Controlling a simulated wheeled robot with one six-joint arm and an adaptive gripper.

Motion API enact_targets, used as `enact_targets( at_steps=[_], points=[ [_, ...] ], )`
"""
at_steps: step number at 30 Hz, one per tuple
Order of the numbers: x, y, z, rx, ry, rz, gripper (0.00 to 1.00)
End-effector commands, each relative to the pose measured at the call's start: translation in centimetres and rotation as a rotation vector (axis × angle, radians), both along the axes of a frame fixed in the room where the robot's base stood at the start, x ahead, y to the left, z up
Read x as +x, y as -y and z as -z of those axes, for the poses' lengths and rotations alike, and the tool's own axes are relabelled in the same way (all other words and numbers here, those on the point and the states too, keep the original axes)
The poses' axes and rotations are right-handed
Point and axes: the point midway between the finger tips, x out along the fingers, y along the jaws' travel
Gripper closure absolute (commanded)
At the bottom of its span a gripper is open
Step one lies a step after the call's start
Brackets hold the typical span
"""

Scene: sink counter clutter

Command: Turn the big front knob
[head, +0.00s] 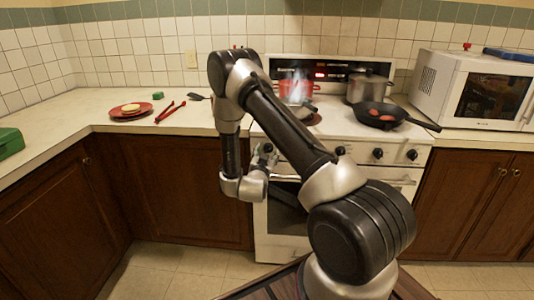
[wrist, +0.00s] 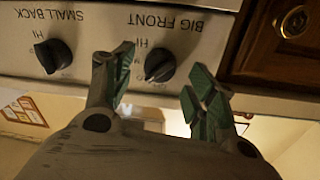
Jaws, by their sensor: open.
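The big front knob (wrist: 159,66) is a black dial on the white stove panel, under the upside-down label "BIG FRONT" in the wrist view. My gripper (wrist: 162,78) is open, its green-padded fingers on either side of the knob in the picture. I cannot tell whether either finger touches it. In the head view my gripper (head: 266,157) is at the left end of the stove front and hides this knob. The stove (head: 408,168) is white, with more black knobs to the right.
The small back knob (wrist: 54,56) is beside the big front one. A wooden cabinet door (wrist: 284,45) borders the panel. On the stove are a red pot (head: 290,86), a steel pot (head: 368,86) and a black pan (head: 382,113). A red plate (head: 142,112) lies on the left counter.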

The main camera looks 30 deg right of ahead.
Motion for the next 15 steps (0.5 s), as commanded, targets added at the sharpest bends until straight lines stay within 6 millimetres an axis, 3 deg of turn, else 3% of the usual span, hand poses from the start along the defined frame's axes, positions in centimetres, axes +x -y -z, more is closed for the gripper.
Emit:
enact_targets(
  at_steps=[12, 13, 15],
  points=[
    [1.20, 0.95, -0.01, -0.002, -0.001, -0.001, 0.43],
    [1.20, 0.95, -0.01, -0.002, -0.001, -0.001, 0.45],
    [1.19, 0.95, -0.01, -0.002, -0.001, -0.001, 0.58]
  ],
)
